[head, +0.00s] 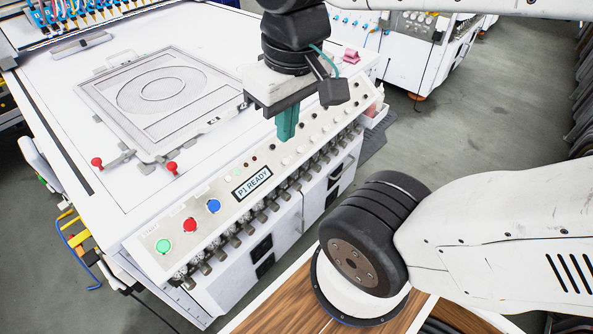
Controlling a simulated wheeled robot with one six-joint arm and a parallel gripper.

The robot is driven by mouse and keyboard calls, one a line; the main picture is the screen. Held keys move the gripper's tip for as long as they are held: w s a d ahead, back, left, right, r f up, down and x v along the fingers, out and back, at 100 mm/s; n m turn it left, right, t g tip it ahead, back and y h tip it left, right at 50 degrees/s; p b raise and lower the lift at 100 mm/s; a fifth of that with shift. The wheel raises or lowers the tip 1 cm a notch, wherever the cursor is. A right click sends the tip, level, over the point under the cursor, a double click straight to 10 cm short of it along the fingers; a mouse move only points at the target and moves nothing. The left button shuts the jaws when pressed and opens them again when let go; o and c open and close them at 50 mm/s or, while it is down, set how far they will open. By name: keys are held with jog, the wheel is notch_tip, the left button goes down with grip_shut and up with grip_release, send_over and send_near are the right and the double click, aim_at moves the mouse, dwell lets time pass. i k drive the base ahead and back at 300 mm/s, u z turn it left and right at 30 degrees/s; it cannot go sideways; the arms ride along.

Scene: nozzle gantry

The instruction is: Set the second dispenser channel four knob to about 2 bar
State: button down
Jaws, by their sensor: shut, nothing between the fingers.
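My gripper (287,124) points down over the sloped control panel (140,243) of the near white machine. Its teal fingers are together and empty, and their tips are close to the panel; I cannot tell whether they touch it. A row of metal knobs or fittings (247,216) runs along the panel's front edge. Small dark knobs (311,138) sit on the panel's right part, partly hidden by my gripper. Markings are too small to read, so I cannot tell which is channel four or its pressure.
The panel has a green button (163,246), a red button (190,225), a blue button (213,206) and a display (252,184) reading "P1 READY". A round-plate frame (160,90) with red-knobbed clamps lies on the worktop.

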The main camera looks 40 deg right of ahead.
aim_at(235, 242)
jog(key=z, duration=2.8)
jog(key=k, duration=1.4)
jog(key=u, duration=2.3)
